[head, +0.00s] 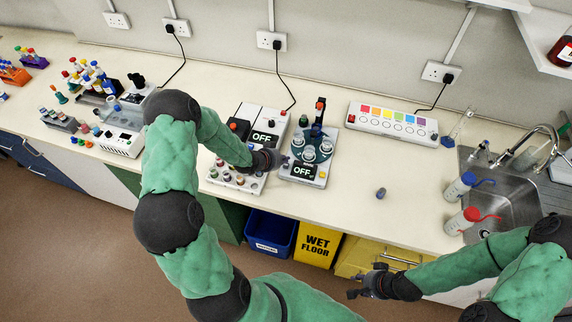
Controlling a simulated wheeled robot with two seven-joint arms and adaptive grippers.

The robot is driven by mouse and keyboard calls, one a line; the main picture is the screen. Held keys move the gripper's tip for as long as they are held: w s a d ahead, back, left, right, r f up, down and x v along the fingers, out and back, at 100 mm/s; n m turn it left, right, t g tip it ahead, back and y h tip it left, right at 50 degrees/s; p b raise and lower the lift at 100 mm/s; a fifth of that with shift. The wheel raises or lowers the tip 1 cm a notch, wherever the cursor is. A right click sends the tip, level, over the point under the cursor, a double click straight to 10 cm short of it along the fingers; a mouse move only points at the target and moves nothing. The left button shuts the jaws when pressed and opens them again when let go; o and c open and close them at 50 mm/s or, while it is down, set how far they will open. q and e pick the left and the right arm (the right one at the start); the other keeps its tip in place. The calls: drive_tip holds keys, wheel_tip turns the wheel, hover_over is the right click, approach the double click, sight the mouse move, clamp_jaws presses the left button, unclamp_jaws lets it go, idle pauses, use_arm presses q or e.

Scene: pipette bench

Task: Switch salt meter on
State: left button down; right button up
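Two bench devices have displays reading OFF. One is a white and black device (264,137) at the back, partly hidden by my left arm. The other is a grey device (303,171) with several round wells and a dark upright part with a red top. I cannot tell from their looks which is the salt meter. My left gripper (280,159) is between the two, at the left edge of the grey device; whether it touches is unclear. Its fingers are too small and dark to read. My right gripper (362,282) is in front of the bench, apart from everything, fingers spread and empty.
A white strip with coloured squares (392,121) lies at the back. A sink (505,195) with bottles is at right. Racks of coloured tubes (88,77) fill the left.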

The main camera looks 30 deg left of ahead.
sight(284, 165)
use_arm(q)
drive_tip(key=shift+f, duration=0.15)
idle(0.4)
drive_tip(key=shift+f+b, duration=0.3)
drive_tip(key=shift+b, duration=0.15)
drive_tip(key=shift+f+b, duration=0.4)
idle(0.7)
drive_tip(key=shift+r+p, duration=0.7)
drive_tip(key=shift+r, duration=0.2)
wheel_tip(284, 165, up, 6)
drive_tip(key=p, duration=0.4)
drive_tip(key=shift+p, duration=0.35)
